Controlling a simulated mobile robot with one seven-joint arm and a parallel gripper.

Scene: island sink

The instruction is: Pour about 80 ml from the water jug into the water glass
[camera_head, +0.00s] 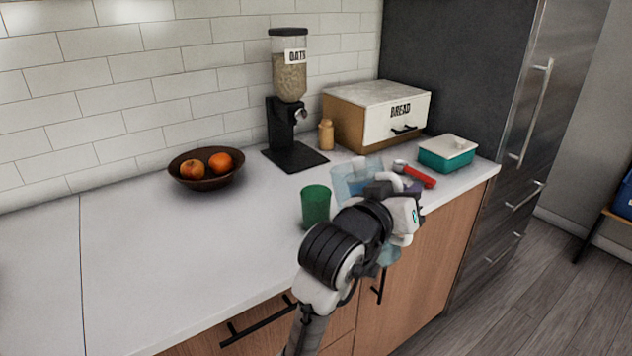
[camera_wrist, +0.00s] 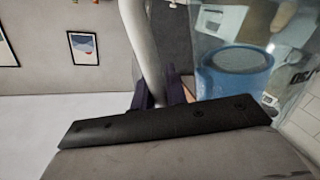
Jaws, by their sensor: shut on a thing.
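The water jug (camera_head: 352,180) is a clear vessel with bluish water low inside, just behind my wrist in the head view. My gripper (camera_head: 398,187) is shut on its pale handle, and my arm hides part of the jug. In the wrist view the handle (camera_wrist: 142,45) runs between the dark fingers of my gripper (camera_wrist: 163,92), with the clear wall and blue water (camera_wrist: 236,75) to the right. A green tumbler (camera_head: 315,208), which seems to be the water glass, stands upright on the counter, left of the jug and apart from it. Its contents are not visible.
A fruit bowl (camera_head: 207,176) stands at the left back. An oats dispenser (camera_head: 290,90), a small tan shaker (camera_head: 326,134) and a bread box (camera_head: 378,112) line the back. A teal dish (camera_head: 447,152) and a red-handled item (camera_head: 417,176) lie right. The counter's left front (camera_head: 160,265) is clear.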

